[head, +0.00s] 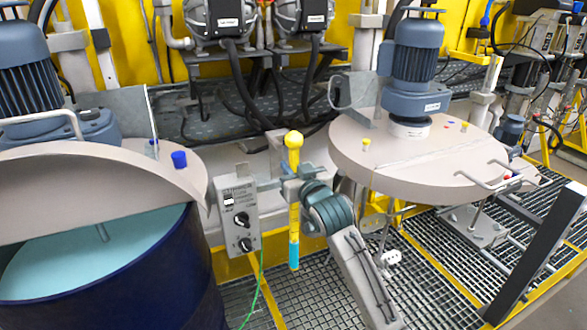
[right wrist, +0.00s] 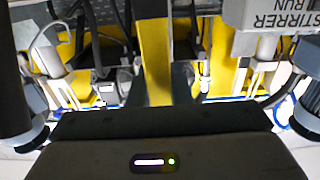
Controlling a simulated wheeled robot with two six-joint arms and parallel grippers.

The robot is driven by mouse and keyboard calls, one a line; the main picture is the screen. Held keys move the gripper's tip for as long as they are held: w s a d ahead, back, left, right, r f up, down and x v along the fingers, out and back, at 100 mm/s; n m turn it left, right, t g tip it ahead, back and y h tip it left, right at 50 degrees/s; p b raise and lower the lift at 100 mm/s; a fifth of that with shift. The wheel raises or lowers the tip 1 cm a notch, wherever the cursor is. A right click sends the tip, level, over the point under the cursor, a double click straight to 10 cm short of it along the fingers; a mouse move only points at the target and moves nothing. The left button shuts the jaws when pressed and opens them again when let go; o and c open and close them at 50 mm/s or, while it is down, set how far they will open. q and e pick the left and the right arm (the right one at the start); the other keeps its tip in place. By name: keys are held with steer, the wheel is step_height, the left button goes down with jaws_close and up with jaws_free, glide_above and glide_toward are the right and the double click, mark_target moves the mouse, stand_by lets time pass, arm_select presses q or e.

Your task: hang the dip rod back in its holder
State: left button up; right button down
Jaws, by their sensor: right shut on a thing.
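The dip rod (head: 294,222) is yellow with a yellow ball on top and a light-blue lower end. It hangs upright in the middle of the head view. My right gripper (head: 297,186) is shut on it below the ball. In the right wrist view a yellow length of the rod (right wrist: 156,60) stands between the fingers. A small grey bracket (head: 268,185) beside the control box reaches towards the rod at gripper height; it may be the holder. I cannot tell whether the rod touches it, as the gripper hides that spot. My left gripper is not in view.
A dark blue drum (head: 165,270) with pale blue liquid and a half-open lid (head: 100,180) stands at left. A control box (head: 238,212) with knobs and a green cable is close left of the rod. Grating lies below.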

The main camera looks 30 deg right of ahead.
steer(key=shift+w, duration=0.15)
steer(key=shift+w+d, duration=0.1)
steer(key=shift+w, duration=1.2)
steer(key=shift+w+d, duration=0.1)
steer(key=shift+w, duration=2.05)
steer(key=shift+p, duration=0.35)
steer(key=shift+f, duration=0.1)
